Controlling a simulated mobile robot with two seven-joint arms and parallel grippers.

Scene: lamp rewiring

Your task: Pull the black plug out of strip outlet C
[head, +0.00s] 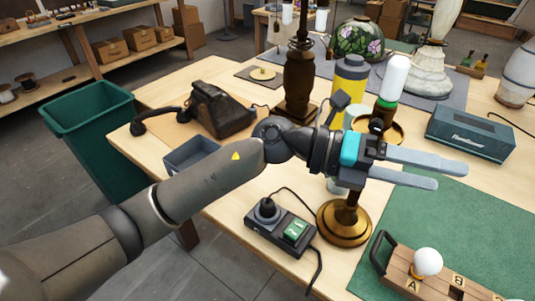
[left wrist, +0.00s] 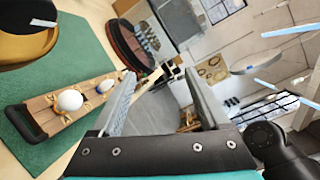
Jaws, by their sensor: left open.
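My left gripper (head: 450,176) is open and empty, above the table and apart from the strip.
A brass lamp base (head: 344,224) stands beneath my left gripper. A teal box (head: 470,133) and a yellow bottle (head: 350,85) stand behind. The green mat (head: 455,220) has bare room.

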